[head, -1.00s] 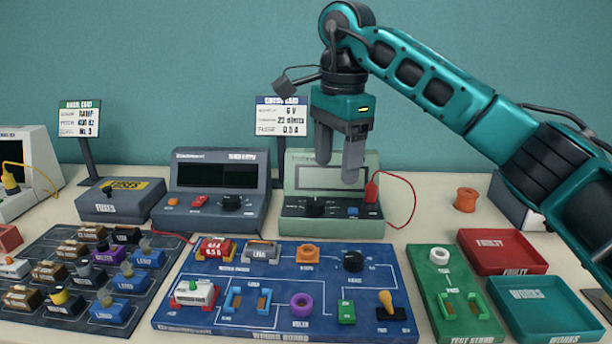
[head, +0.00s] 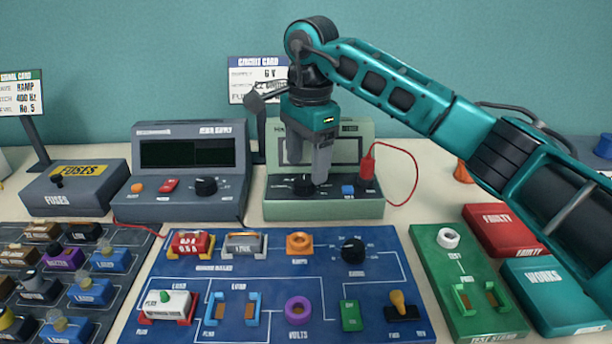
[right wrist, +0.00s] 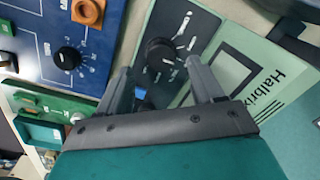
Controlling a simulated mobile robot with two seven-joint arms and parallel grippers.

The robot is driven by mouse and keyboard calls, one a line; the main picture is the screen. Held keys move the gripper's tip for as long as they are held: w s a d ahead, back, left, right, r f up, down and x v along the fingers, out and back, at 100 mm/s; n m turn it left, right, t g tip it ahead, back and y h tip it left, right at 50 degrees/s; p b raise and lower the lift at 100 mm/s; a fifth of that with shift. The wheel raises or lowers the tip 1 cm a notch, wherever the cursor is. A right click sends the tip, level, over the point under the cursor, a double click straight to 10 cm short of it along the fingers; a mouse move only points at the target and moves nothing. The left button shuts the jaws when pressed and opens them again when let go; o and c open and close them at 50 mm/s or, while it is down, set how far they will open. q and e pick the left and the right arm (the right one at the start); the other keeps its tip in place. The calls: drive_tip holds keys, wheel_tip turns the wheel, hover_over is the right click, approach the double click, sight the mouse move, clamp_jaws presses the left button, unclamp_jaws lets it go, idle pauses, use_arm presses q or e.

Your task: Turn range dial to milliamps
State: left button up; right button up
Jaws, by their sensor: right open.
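In the right wrist view the dial (right wrist: 159,53) shows just beyond and between the fingertips (right wrist: 157,72). White marks surround it, too small to read. I cannot tell whether a finger touches it. My left gripper is not in view.
A red plug (head: 367,165) with a red cable sits right of the dial, above a blue button (head: 348,190). The grey bench supply (head: 190,212) stands to the left. The blue wiring board (head: 270,255) lies in front, with another black knob (head: 353,250).

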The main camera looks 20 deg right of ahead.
sight(306, 180)
drive_tip(key=shift+w+f, duration=0.15)
drive_tip(key=shift+f, duration=1.55)
drive_tip(key=c, duration=1.1)
